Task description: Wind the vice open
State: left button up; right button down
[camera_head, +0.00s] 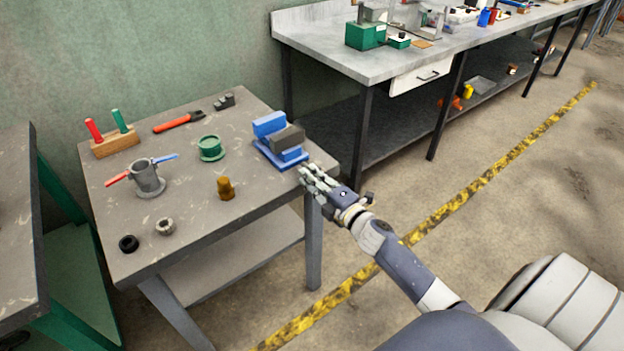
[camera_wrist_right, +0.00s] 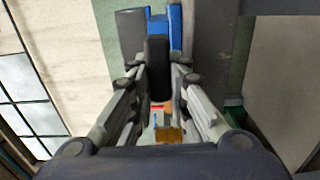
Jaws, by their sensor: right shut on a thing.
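The blue vice (camera_head: 268,126) stands at the right edge of the near worktable, with a grey block (camera_head: 288,138) at its jaws. Its blue body also shows in the right wrist view (camera_wrist_right: 174,28). My right gripper (camera_head: 310,177) is at the vice's near right end, past the table edge. In the right wrist view its fingers (camera_wrist_right: 158,82) are shut on a dark upright bar (camera_wrist_right: 158,60), which looks like the vice handle. The fingers hide the handle in the head view. My left gripper is not in view.
The worktable (camera_head: 190,240) also holds a grey pot with red and blue handles (camera_head: 147,178), a green ring (camera_head: 210,148), a brass fitting (camera_head: 226,188) and a red-handled tool (camera_head: 178,122). A longer bench (camera_head: 390,65) stands behind. The floor at right is open.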

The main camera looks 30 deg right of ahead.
dwell(0.5)
jog(key=c, duration=1.5)
grip_release()
